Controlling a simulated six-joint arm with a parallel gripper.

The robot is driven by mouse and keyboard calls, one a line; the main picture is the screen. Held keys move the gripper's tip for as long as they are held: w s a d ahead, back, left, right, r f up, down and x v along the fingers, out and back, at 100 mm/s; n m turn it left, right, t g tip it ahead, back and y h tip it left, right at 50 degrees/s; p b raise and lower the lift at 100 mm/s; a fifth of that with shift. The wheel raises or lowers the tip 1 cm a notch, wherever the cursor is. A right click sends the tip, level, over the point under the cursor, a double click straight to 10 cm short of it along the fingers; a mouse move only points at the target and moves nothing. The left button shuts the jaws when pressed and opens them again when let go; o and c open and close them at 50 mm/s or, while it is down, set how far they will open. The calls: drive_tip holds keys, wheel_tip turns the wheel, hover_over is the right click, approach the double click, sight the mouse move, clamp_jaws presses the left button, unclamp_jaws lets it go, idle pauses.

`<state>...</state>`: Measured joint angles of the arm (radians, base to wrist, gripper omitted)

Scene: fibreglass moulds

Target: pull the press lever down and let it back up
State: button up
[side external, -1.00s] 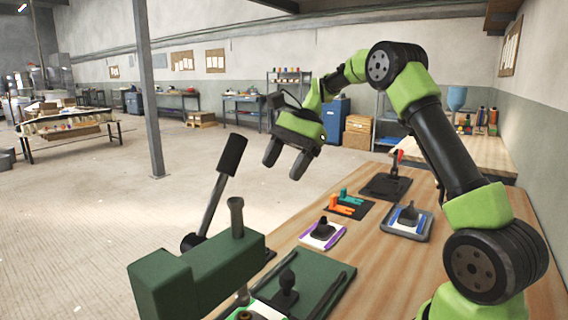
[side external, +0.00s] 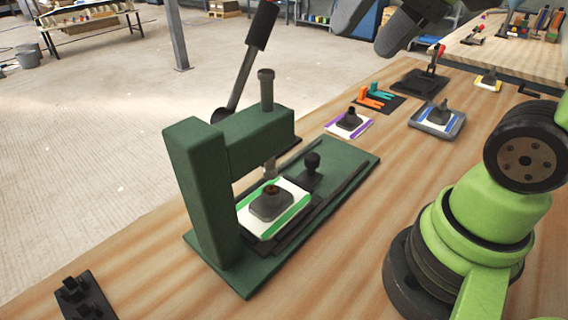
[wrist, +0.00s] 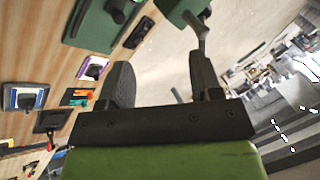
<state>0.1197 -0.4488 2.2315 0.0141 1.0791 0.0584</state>
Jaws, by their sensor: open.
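The green press (side external: 205,180) stands on the wooden bench. Its lever (side external: 262,25), a grey rod with a black grip, is raised and leans right at the top, its tip near the picture's upper edge. Under the ram (side external: 267,90) sits a grey mould piece (side external: 271,203) on a white and green plate. My gripper (side external: 372,32) is partly cut off at the top, right of the lever and apart from it. In the wrist view, my gripper's jaws (wrist: 162,82) are apart with nothing between them. The lever rod (wrist: 202,30) shows just beyond the right finger.
A purple-edged plate (side external: 362,131), orange and teal clamps (side external: 375,98), a blue-edged tray (side external: 420,125) and a red-tipped toggle device (side external: 418,82) lie along the bench. A black block (side external: 85,300) is at front left.

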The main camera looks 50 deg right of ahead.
drive_tip(key=s+n, duration=0.1)
drive_tip(key=s+f+t, duration=0.1)
drive_tip(key=s, duration=0.1)
drive_tip(key=s+a+n, duration=0.1)
drive_tip(key=shift+s+f+n+t, duration=0.15)
drive_tip(key=shift+f+n+t, duration=0.15)
drive_tip(key=shift+f, duration=0.05)
drive_tip(key=shift+c, duration=0.4)
drive_tip(key=shift+s, duration=0.1)
drive_tip(key=c, duration=0.3)
clamp_jaws()
drive_tip(key=w+a+r+n+g+h, duration=0.1)
drive_tip(key=w+a+r+n+h, duration=0.25)
drive_tip(key=w+r, duration=0.4)
drive_tip(key=w+a+r+n+g+h, duration=0.1)
drive_tip(key=w+a+r+n+h, duration=0.1)
drive_tip(key=w+a+r, duration=0.35)
approach(253, 25)
wheel_tip(253, 25, down, 3)
drive_tip(key=w+a, duration=0.1)
drive_tip(key=w, duration=0.1)
drive_tip(key=shift+w+d+f, duration=0.15)
drive_tip(key=shift+d+f, duration=0.35)
drive_tip(key=shift+d, duration=0.05)
drive_tip(key=shift+w+d+f, duration=0.15)
drive_tip(key=shift+d+f, duration=0.35)
drive_tip(key=shift+w+d+f, duration=0.1)
drive_tip(key=shift+d+f, duration=0.15)
drive_tip(key=shift+d, duration=0.05)
